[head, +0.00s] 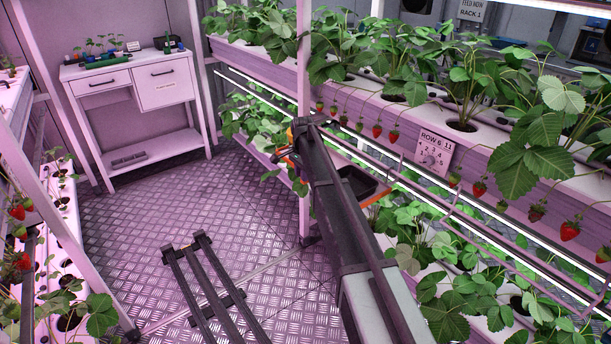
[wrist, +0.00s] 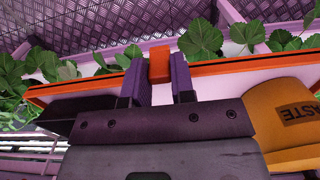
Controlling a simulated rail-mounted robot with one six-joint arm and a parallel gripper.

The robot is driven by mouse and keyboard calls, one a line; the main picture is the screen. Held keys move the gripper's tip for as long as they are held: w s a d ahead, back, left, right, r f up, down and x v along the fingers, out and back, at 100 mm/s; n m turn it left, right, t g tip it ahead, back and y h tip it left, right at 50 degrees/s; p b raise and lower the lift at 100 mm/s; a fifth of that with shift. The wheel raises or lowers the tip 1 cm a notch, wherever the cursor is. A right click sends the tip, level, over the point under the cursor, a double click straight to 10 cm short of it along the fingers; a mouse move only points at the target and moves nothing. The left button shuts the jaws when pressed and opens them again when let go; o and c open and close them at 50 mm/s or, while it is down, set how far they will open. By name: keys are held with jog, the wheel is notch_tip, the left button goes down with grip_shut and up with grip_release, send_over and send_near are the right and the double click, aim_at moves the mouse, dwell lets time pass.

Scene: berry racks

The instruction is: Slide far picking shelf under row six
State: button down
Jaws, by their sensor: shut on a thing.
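The picking shelf shows an orange front edge (wrist: 240,65) running across the wrist view, with a small orange handle block (wrist: 159,66) at its middle. My gripper (wrist: 158,80) is shut on this block, one dark finger on each side. A dark tray (wrist: 75,112) and an orange waste bin (wrist: 285,115) sit on the shelf. In the head view my arm hides most of the shelf; a black tray (head: 357,182) and a bit of orange edge (head: 380,198) show right of it, below row six. The row six label (head: 433,150) hangs on the planter's pink front.
Red strawberries (head: 377,131) hang along the row's front, close above the shelf. Lower plants (head: 455,300) grow beneath. A pink post (head: 304,80) stands by my arm. The metal floor (head: 150,225) is open to the left, before a white workbench (head: 135,85).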

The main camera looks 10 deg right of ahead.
jog(key=shift+w+a, duration=0.15)
jog(key=shift+w, duration=0.25)
jog(key=c, duration=1)
grip_release()
jog(key=shift+o, duration=0.2)
notch_tip(320, 180, up, 11)
jog(key=p, duration=1.1)
jog(key=s+a+r+n+p, duration=0.1)
jog(key=s+n, duration=0.5)
jog(key=s, duration=1.4)
jog(key=s+a+r+n+p, duration=0.1)
jog(key=s+n, duration=0.6)
jog(key=s, duration=1.4)
jog(key=shift+s+a+r+p, duration=0.2)
jog(key=shift+a+r+p, duration=0.05)
jog(key=shift+r+p, duration=0.35)
